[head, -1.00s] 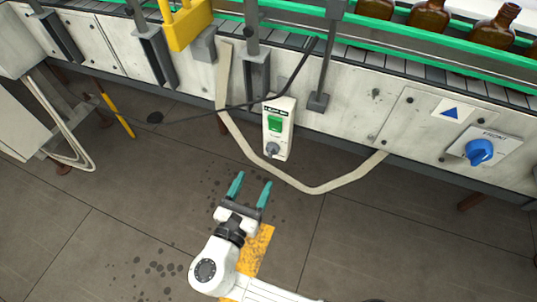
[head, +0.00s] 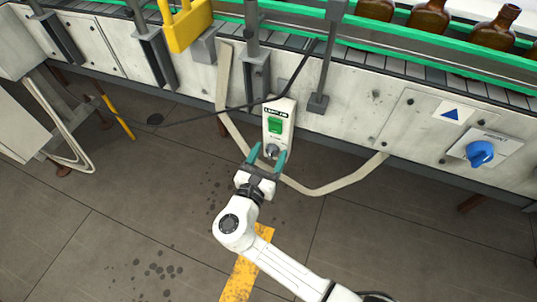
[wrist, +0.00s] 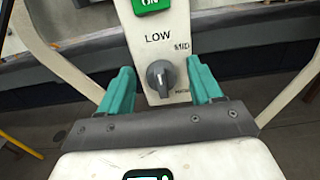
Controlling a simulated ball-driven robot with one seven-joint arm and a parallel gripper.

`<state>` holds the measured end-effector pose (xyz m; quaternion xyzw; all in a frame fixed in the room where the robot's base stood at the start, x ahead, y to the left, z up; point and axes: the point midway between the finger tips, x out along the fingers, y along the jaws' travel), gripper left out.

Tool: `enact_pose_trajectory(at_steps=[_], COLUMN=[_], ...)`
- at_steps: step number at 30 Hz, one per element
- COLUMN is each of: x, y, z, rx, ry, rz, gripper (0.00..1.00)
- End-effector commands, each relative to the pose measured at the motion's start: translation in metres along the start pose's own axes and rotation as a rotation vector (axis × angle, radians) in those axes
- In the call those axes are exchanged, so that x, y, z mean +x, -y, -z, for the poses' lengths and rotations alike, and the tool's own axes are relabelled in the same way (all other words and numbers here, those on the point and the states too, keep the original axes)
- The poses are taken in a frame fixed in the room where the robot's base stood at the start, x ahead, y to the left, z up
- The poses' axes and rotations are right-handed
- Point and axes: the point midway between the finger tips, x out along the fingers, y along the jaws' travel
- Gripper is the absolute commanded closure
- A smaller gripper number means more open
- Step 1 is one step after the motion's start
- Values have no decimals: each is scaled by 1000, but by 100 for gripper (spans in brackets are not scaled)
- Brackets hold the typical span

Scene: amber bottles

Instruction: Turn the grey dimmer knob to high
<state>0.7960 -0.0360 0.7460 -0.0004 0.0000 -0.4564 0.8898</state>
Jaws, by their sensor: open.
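The grey dimmer knob (head: 271,150) sits low on a white panel (head: 290,128) against the conveyor side. In the wrist view the knob (wrist: 160,74) shows a light ridge that runs roughly up and down. "LOW" is printed above it, "MID" to its upper right, and a partly hidden label at its lower right. My gripper (head: 268,151) is open in front of the panel. In the wrist view its teal fingers (wrist: 160,70) stand to the left and right of the knob, with gaps showing on both sides. I cannot tell how deep the fingers reach.
A green ON button (head: 275,125) is just above the knob. A beige conduit (head: 330,188) loops below the panel, near my gripper. A blue rotary switch (head: 479,153) is at the right. Amber bottles (head: 428,18) stand on the conveyor. The floor in front is clear.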

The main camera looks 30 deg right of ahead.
Motion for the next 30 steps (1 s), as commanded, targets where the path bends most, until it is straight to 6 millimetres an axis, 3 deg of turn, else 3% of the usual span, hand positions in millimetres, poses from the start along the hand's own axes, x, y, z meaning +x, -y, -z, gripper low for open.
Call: enact_pose_trajectory(at_steps=[2,18,30], x=[0,0,0], y=[0,0,1], z=[0,0,1], rx=[0,1,84], ry=[0,0,0], rz=[0,1,1], gripper=[40,91,91])
